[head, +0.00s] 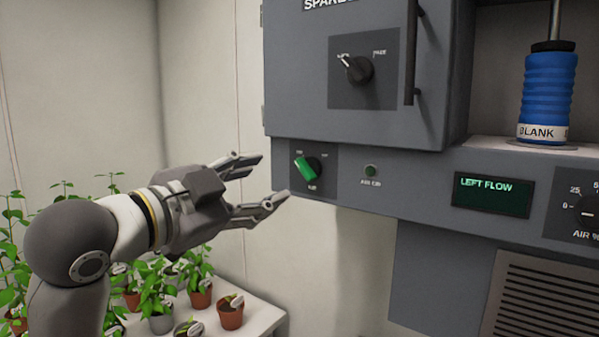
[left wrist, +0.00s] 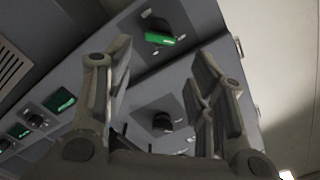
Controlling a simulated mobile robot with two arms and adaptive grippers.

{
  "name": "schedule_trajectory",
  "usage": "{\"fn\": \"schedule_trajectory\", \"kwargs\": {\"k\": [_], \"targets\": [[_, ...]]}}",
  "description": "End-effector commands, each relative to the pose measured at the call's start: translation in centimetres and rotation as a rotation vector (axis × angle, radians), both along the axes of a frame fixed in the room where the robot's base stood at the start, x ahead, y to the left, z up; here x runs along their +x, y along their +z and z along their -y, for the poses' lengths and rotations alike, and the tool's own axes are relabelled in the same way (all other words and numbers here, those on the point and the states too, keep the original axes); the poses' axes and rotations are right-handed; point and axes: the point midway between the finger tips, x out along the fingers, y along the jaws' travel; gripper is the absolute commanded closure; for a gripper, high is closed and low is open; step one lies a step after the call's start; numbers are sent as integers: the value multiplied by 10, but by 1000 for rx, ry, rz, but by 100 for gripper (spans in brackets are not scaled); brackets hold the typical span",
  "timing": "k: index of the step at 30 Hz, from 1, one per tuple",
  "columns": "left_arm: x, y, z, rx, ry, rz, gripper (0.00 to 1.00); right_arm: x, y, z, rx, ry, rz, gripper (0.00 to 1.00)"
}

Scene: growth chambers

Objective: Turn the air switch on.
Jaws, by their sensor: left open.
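The air switch (head: 306,168) is a rotary knob with a green handle on the grey panel below the cabinet door. Its handle slants toward the upper-left label; the small labels are hard to read. My right gripper is out of view.
The door's black knob (head: 358,69) and vertical handle (head: 411,55) are above the switch. The LEFT FLOW display (head: 491,195) and air dial (head: 588,210) are to the right. A blue BLANK bottle (head: 549,92) stands upper right. Potted plants (head: 230,312) stand lower left.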

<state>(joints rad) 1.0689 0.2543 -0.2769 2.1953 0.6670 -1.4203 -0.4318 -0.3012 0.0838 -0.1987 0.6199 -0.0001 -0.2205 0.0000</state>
Motion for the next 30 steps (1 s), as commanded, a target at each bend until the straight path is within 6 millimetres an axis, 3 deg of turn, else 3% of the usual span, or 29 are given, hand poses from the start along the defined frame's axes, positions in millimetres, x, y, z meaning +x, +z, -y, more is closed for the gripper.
{"fn": "schedule_trajectory", "kwargs": {"k": [5,18,30], "targets": [[11,4,13,5,-7,4,50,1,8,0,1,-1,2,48],[73,4,57,4,-5,4,50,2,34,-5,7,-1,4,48],[83,2,64,4,-4,8,50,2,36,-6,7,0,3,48]]}}
